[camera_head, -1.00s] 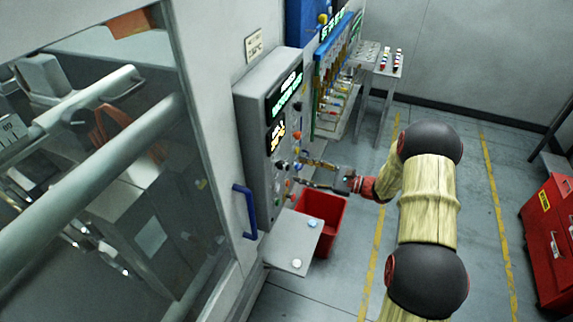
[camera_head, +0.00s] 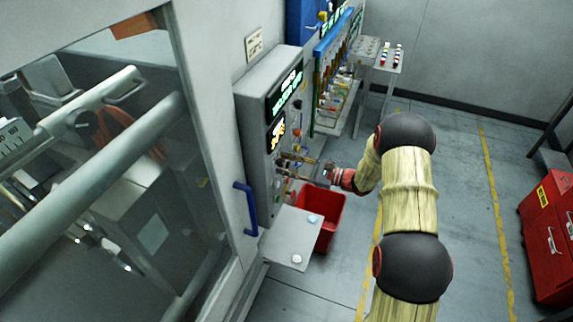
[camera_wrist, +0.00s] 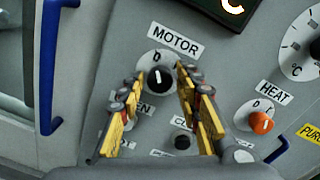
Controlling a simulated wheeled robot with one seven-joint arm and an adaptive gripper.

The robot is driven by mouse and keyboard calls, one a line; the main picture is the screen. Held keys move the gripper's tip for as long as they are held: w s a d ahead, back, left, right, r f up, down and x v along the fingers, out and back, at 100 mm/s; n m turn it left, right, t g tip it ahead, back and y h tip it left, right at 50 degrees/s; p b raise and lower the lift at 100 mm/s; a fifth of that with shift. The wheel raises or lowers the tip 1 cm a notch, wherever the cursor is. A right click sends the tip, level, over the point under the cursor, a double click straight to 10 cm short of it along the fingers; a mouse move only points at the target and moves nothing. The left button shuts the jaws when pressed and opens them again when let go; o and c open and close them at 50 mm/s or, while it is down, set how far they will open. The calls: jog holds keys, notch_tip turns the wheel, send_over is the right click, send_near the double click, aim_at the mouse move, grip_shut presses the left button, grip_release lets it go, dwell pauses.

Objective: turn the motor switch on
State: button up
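The motor switch (camera_wrist: 159,79) is a round black knob with a white line, under the MOTOR label (camera_wrist: 175,39) in the wrist view. Its white line stands nearly upright, toward the "0" mark above it. My gripper (camera_wrist: 158,71) is open, with one yellow finger on each side of the knob in that view. I see a gap between each fingertip and the knob, and cannot tell the depth left. In the head view my gripper (camera_head: 280,164) is at the front of the grey control panel (camera_head: 257,165); the switch is too small to make out there.
The orange HEAT knob (camera_wrist: 261,122) is right of the motor switch. A smaller black knob (camera_wrist: 182,139) lies below, partly between the fingers. A grey shelf (camera_head: 285,245) and red bin (camera_head: 333,215) are below the panel. A blue handle (camera_head: 247,208) is at left.

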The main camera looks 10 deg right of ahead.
grip_shut()
jog(key=shift+m, duration=0.4)
jog(key=m+p, duration=0.1)
jog(key=m, duration=1.2)
jog(key=shift+t, duration=0.3)
jog(key=shift+d+m, duration=0.1)
jog(key=shift+m, duration=0.2)
jog(key=shift+w, duration=0.1)
jog(key=shift+o, duration=1.6)
grip_release()
